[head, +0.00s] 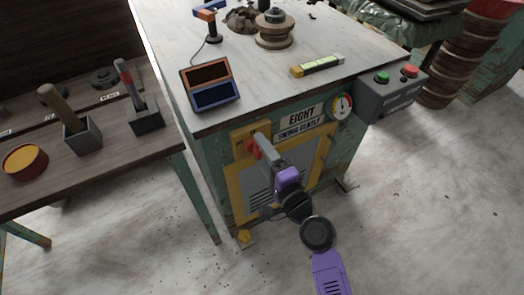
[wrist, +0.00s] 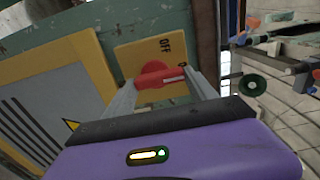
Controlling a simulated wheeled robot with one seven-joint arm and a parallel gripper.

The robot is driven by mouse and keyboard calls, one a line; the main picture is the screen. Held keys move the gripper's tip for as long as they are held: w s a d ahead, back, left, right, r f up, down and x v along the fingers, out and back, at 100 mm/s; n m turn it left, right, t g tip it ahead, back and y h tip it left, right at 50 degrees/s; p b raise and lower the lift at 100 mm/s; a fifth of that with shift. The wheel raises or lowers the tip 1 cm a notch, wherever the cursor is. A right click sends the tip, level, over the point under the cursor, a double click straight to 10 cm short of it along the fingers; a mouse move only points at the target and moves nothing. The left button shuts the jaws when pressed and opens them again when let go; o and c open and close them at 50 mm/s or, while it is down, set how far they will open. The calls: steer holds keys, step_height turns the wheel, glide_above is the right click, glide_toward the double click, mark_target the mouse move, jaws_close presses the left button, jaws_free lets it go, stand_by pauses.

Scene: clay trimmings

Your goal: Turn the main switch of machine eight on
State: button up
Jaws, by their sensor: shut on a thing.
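The machine's front carries a plate reading EIGHT (head: 301,116). In the head view my gripper (head: 260,146) reaches the switch at the upper left of the front. The lower part of the plate's lettering is hidden by the fingers and handle.
A yellow-framed louvred panel (head: 260,184) lies beside the switch. A grey box (head: 392,94) with green and red buttons and a gauge (head: 342,107) are to the right. A wooden bench (head: 100,150) with tools stands at left. Open floor (head: 430,210) lies to the right.

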stand_by(0.3)
steer(key=o, duration=1.4)
steer(key=shift+c, duration=0.2)
steer(key=v, duration=0.7)
steer(key=shift+s+d, duration=0.25)
steer(key=shift+s, duration=0.1)
